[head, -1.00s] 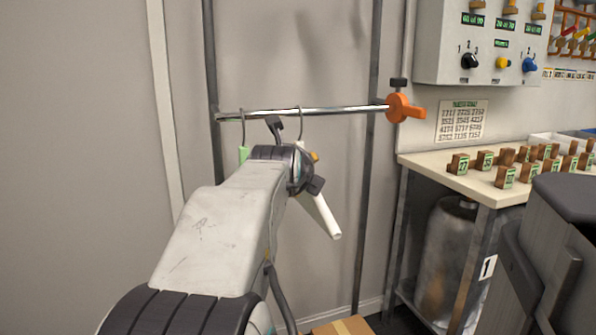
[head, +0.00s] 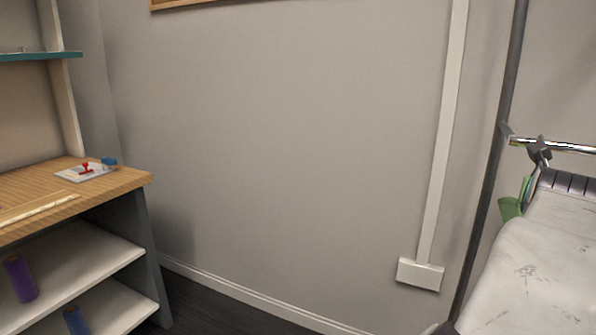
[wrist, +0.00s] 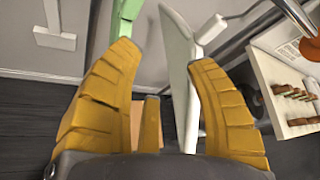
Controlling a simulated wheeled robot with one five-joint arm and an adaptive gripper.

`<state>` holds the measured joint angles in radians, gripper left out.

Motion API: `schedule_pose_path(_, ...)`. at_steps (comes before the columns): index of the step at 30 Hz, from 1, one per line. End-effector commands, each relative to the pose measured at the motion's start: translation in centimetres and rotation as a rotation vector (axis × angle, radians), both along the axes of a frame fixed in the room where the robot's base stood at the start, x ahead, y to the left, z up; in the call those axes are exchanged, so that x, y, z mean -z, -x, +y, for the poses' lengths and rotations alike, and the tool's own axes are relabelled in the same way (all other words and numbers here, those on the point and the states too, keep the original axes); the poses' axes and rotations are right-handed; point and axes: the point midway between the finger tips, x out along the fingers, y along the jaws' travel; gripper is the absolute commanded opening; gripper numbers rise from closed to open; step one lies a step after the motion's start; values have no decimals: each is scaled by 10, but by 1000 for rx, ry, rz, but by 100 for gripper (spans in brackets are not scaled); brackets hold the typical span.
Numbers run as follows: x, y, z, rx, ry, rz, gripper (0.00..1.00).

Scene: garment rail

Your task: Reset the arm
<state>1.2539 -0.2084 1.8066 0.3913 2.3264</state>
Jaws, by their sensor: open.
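A green hanging piece (wrist: 125,16) is just beyond the left fingertip. In the head view my arm fills the lower right, and a green piece (head: 511,207) shows beside it, below the rail (head: 560,146). My gripper's fingers are hidden in the head view.
In the head view, a wooden workbench (head: 120,180) with shelves stands at the left. Bare wall and open floor lie between it and the rail.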

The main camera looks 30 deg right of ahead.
Motion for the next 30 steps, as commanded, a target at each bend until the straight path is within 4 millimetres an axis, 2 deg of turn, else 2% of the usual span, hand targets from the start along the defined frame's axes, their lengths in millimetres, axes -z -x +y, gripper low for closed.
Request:
schedule_pose_path(1, -19, -18, 14, -80, -3, 71, 50)
schedule_pose_path(6, -31, -67, 66, -372, 10, 345, 50)
schedule_pose_path(12, -45, -106, 135, -742, 79, 655, 50)
schedule_pose_path(15, -52, -118, 172, -933, 136, 801, 50)
schedule_pose_path(22, -71, -127, 254, -1386, 330, 1114, 50)
schedule_pose_path(26, -83, -120, 299, -1647, 478, 1271, 50)
schedule_pose_path(30, -95, -105, 341, -1922, 668, 1418, 50)
